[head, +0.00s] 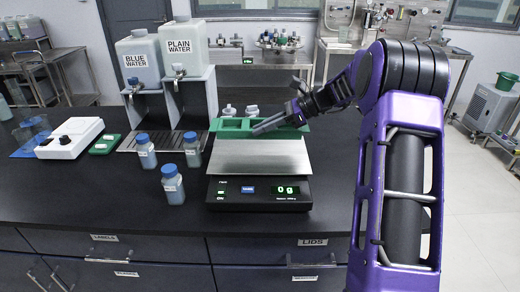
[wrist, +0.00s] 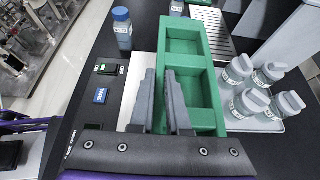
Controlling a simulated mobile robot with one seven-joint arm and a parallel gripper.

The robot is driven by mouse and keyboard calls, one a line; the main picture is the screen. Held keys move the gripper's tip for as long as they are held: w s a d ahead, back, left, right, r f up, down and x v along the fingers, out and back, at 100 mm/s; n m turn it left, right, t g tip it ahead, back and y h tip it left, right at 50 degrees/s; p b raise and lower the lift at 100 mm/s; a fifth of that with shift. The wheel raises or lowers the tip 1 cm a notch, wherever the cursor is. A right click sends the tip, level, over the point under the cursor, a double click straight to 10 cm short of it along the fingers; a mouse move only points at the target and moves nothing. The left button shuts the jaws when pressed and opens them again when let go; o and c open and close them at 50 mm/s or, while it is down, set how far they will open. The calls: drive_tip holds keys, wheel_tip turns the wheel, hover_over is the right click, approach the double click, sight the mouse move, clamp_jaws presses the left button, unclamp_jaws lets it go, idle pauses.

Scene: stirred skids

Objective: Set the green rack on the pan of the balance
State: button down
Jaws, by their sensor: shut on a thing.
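The green rack (head: 232,134), an open frame with compartments, is at the back of the balance in the head view. It also shows in the wrist view (wrist: 189,62). My gripper (head: 256,130) is shut on the rack's near wall; in the wrist view the fingers (wrist: 161,72) sit either side of that wall. The balance (head: 260,190) has a flat silver pan (head: 260,158), bare at the front, and its display reads 0 g. The rack overlaps the pan's back edge in the picture. The gap beneath the rack is hidden.
Several blue-capped bottles (head: 172,184) stand left of the balance. Behind the rack are several grey bottles (wrist: 250,102) on a tray. Blue and plain water jugs (head: 189,47) stand on a stand at the back left. A white device (head: 69,138) is farther left. The front counter is clear.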

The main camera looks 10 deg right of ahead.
sight(302, 131)
wheel_tip(302, 131, down, 7)
drive_tip(key=shift+b, duration=0.3)
drive_tip(key=shift+f, duration=0.15)
drive_tip(key=c, duration=0.9)
unclamp_jaws()
drive_tip(key=shift+d+r, duration=0.15)
drive_tip(key=shift+r, duration=0.1)
drive_tip(key=p+v, duration=0.1)
drive_tip(key=v, duration=1)
drive_tip(key=shift+s+d+r, duration=0.1)
drive_tip(key=shift+d, duration=0.2)
